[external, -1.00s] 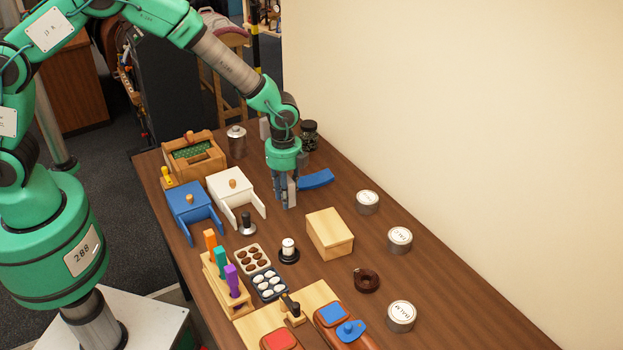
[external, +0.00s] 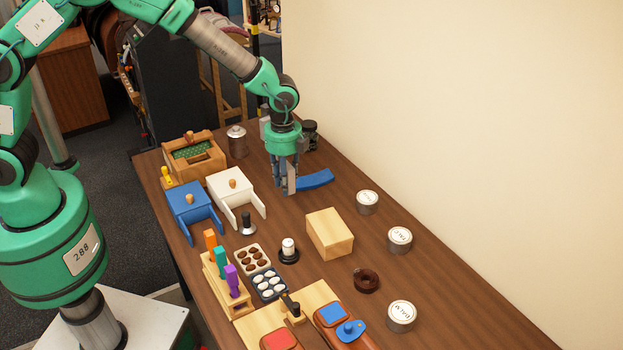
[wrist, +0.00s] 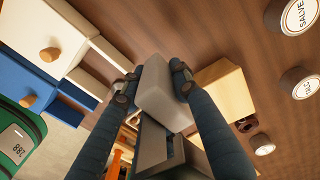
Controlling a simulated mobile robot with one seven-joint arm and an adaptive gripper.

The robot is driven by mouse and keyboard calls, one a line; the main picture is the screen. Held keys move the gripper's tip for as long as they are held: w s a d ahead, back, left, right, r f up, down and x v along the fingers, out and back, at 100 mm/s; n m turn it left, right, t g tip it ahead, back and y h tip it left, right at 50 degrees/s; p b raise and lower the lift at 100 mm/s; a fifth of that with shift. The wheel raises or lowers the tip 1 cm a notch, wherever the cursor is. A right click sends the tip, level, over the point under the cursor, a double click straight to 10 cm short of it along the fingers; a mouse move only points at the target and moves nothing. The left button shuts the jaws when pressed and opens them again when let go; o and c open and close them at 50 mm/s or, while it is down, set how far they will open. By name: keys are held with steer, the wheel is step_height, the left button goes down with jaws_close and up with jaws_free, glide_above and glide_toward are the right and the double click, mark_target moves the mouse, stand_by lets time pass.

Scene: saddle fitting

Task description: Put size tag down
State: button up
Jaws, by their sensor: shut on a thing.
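My gripper (external: 287,183) is shut on a pale grey block, which I take to be the size tag (external: 292,179). In the wrist view the block (wrist: 154,92) sits between the two dark fingertips of my gripper (wrist: 152,84). In the external view it hangs upright over the far part of the table, beside a curved blue strip (external: 317,179). I cannot tell from these views whether its lower end touches the table. No writing shows on it.
A white box (external: 229,186) and a blue box (external: 187,201) stand to the left. A wooden box (external: 330,233) stands to the front right. Round tins (external: 367,202) line the right side. A dark jar (external: 310,130) stands behind. Bare table (external: 290,218) lies just in front.

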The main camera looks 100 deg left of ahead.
steer(key=r+b, duration=0.2)
glide_above(300, 182)
steer(key=shift+f, duration=0.1)
steer(key=shift+f, duration=0.1)
stand_by(0.4)
steer(key=shift+f+b, duration=0.4)
steer(key=shift+f, duration=2.65)
steer(key=shift+f, duration=1.9)
steer(key=shift+f, duration=0.1)
steer(key=o, duration=1.2)
